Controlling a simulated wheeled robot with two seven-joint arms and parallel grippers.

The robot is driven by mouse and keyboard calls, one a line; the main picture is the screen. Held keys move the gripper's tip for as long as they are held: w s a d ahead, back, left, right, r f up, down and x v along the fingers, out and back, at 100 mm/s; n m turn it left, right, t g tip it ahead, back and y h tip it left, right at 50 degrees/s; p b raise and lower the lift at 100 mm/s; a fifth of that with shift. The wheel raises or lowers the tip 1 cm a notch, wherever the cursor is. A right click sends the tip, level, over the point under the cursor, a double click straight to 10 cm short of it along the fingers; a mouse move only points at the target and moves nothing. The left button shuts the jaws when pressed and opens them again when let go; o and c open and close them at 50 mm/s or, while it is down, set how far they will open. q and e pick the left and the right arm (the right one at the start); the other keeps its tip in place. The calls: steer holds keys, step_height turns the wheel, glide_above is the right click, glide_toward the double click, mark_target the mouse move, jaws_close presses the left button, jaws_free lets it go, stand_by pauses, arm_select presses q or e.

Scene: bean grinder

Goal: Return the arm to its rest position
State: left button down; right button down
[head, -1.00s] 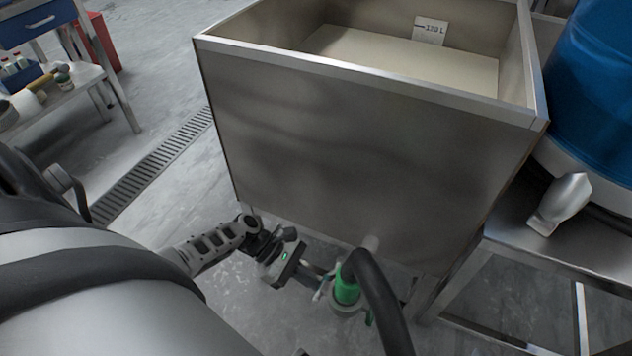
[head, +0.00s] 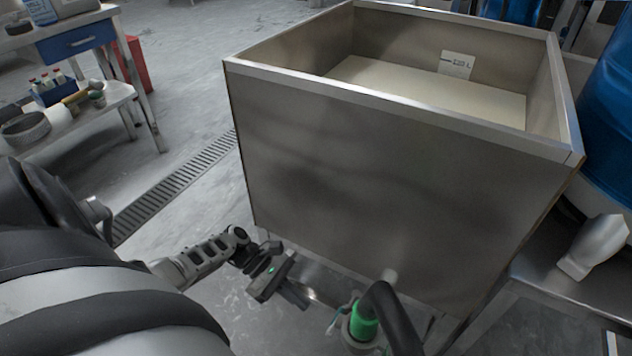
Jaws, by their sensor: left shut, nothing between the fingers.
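My left gripper (head: 294,294) is low in front of the steel tank, left of a green fitting with a black hose. It is shut with nothing held, and a gap shows between it and the fitting. My left arm (head: 195,260) comes in from the left edge, its wrist low beside the tank's left front corner. My right gripper is not in the head view.
The open steel tank (head: 390,190) holds pale contents. The green fitting (head: 363,322) and black hose (head: 397,325) are at its foot. A blue barrel (head: 612,130) stands right, a cart (head: 85,115) at back left. Floor (head: 215,55) is clear behind a drain grate (head: 180,180).

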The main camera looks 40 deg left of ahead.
arm_select(q)
steer(key=v, duration=0.2)
steer(key=shift+s+a+r, duration=0.1)
steer(key=shift+a+r, duration=0.05)
steer(key=shift+a, duration=0.15)
